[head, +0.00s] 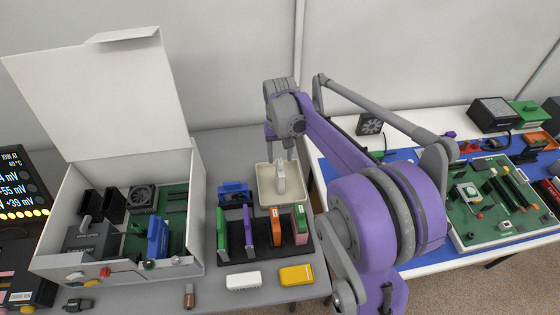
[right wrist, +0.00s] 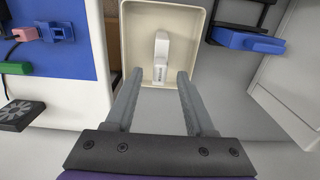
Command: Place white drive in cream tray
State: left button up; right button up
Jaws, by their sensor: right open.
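A white drive (head: 281,176) is inside the cream tray (head: 262,197). In the right wrist view the white drive (right wrist: 161,58) shows as a narrow white block with small print, near the middle of the cream tray (right wrist: 136,13). My right gripper (head: 281,150) is just above the tray. In the right wrist view its two fingers (right wrist: 157,75) are spread with nothing between them, and the drive appears beyond their tips. I cannot tell whether the drive lies flat or leans. My left gripper is not in view.
A black rack (head: 261,248) with upright green, purple and orange modules stands in front of the tray. A blue part (head: 235,194) is left of it. A white block (head: 243,281) and a yellow block (head: 296,274) lie in front. An open white case (head: 120,175) stands left.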

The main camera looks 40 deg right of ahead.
notch_tip(320, 180, up, 8)
jog(key=shift+r+p, duration=0.15)
jog(key=shift+p, duration=0.15)
